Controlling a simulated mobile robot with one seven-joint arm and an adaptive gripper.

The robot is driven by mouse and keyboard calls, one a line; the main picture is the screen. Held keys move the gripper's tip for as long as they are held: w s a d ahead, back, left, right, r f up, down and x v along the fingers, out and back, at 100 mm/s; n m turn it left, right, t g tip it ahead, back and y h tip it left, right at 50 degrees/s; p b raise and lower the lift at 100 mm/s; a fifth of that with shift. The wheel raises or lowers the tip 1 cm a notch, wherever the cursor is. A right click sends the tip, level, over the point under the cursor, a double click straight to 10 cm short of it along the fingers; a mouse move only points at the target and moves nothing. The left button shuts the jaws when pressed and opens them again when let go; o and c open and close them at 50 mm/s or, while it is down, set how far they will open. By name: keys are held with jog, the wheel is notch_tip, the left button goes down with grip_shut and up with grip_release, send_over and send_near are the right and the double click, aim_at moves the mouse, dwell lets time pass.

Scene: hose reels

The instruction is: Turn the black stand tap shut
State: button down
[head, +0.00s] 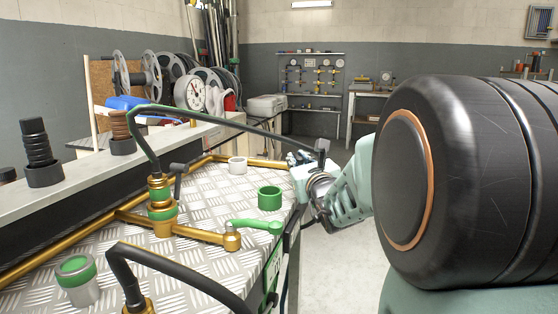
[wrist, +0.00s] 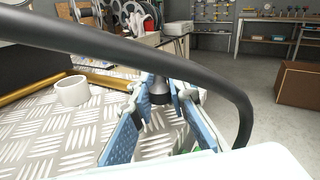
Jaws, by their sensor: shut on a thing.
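My gripper (head: 298,160) is at the far right corner of the tread-plate bench, at the end of the rear brass pipe (head: 262,162). In the wrist view its two blue fingers (wrist: 158,112) stand on either side of a dark knob-like part, which I take to be the black stand tap (wrist: 158,87). The gripper is shut on it. In the head view the tap is hidden by the gripper, so the handle's angle cannot be told. A green tap handle (head: 258,226) sits on the nearer brass pipe, apart from my gripper.
A black hose (head: 240,127) arches across the bench to near my gripper, and crosses close in front of the wrist camera (wrist: 130,55). A green ring (head: 270,200) and a white ring (head: 237,165) stand on the plate. A large black drum (head: 455,165) fills the right side.

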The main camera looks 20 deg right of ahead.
aim_at(298, 156)
jog(key=shift+f, duration=0.1)
jog(key=c, duration=2)
grip_release()
notch_tip(298, 156, up, 10)
jog(key=shift+r, duration=0.1)
